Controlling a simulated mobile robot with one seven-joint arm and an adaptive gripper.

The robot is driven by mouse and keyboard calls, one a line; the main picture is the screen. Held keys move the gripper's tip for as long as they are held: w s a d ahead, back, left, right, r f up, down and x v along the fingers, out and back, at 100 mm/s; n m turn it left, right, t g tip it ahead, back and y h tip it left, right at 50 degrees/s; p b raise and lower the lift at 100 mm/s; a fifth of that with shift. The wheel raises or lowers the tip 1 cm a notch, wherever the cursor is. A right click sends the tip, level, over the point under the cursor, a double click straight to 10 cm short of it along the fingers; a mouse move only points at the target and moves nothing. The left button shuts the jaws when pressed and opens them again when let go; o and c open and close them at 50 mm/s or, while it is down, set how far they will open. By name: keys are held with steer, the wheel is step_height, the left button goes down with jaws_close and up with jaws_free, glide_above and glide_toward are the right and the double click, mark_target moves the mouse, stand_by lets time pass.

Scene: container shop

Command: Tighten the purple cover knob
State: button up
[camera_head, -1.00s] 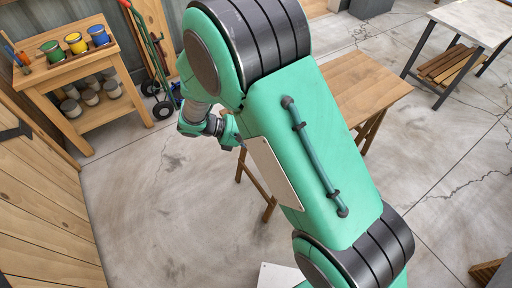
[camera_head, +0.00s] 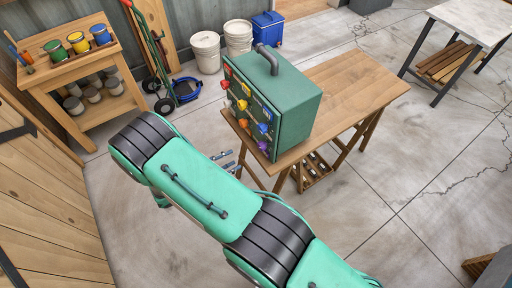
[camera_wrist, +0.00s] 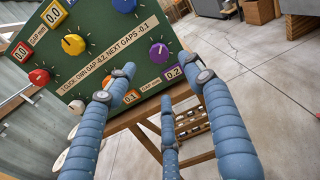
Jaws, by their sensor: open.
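The purple knob (camera_wrist: 159,50) sits on the front of a green box (camera_head: 292,105), below the printed panel text in the wrist view. In the head view it is low on the box's front (camera_head: 262,145). A purple-framed display (camera_wrist: 173,72) near it reads 0.2. My gripper (camera_wrist: 160,82) has blue-grey ribbed fingers, spread apart with nothing between them. Its fingertips are short of the purple knob, which shows beyond them. In the head view, my gripper (camera_head: 227,160) is left of the box's lower front, partly hidden by my arm.
The panel also carries a red knob (camera_wrist: 39,76), a yellow knob (camera_wrist: 73,44) and a blue knob (camera_wrist: 123,5). Fingers partly cover the orange display (camera_wrist: 131,97). The box stands on a wooden table (camera_head: 358,85). Open floor (camera_head: 375,220) lies in front.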

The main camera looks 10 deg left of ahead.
mark_target(259, 147)
steer(key=shift+s+a+f+t, duration=0.25)
steer(key=shift+a+f+t, duration=0.05)
steer(key=shift+a+f, duration=0.15)
steer(key=shift+d, duration=0.1)
steer(key=x, duration=1.4)
steer(key=shift+f+p, duration=0.15)
steer(key=shift+p, duration=0.15)
steer(key=shift+c, duration=0.3)
steer(key=c, duration=1.1)
